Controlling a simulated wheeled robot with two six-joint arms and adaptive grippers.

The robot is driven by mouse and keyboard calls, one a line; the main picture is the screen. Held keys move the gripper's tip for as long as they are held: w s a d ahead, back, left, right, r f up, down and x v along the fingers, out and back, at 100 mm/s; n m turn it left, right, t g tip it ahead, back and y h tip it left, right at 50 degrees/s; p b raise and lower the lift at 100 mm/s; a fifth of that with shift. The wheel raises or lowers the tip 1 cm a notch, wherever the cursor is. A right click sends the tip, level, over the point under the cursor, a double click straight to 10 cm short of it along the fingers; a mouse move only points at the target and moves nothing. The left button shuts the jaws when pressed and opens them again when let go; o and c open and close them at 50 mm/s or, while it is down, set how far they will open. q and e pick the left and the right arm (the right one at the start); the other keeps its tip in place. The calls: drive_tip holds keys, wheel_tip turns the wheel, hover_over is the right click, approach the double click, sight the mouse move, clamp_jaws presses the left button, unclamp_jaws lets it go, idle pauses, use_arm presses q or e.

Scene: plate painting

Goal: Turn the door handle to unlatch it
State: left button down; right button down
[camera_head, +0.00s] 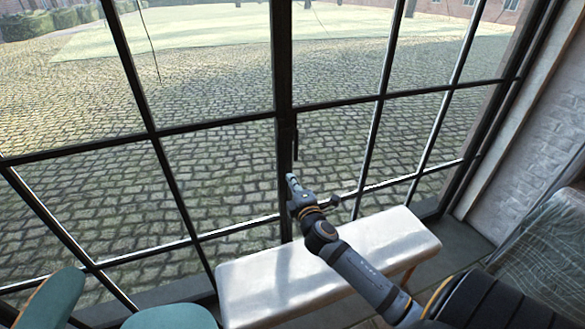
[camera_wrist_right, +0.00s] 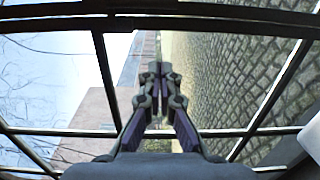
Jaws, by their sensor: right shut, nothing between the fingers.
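A glazed door with a dark metal frame (camera_head: 283,60) stands in front of me. A slim dark upright piece, which looks like the door handle (camera_head: 296,142), is on its middle post. My right gripper (camera_head: 291,179) is at that post, just below the handle's lower end. I cannot tell whether it touches the handle. In the right wrist view the gripper (camera_wrist_right: 160,70) has its fingers together with nothing between them, pointing at the dark frame bars and glass. The handle cannot be made out in that view. My left gripper is not in view.
A pale bench (camera_head: 265,287) stands against the door under my right arm. Teal chairs (camera_head: 172,317) are at the lower left. A whitish brick wall (camera_head: 545,135) and a clear-wrapped item (camera_head: 545,235) are at the right. Cobbles (camera_head: 80,100) lie outside the glass.

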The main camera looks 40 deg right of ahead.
drive_tip(key=shift+r, duration=0.5)
drive_tip(key=w+d+p, duration=0.2)
drive_tip(key=w+d, duration=0.4)
drive_tip(key=w, duration=0.3)
drive_tip(key=shift+w+d, duration=0.25)
drive_tip(key=shift+d, duration=0.1)
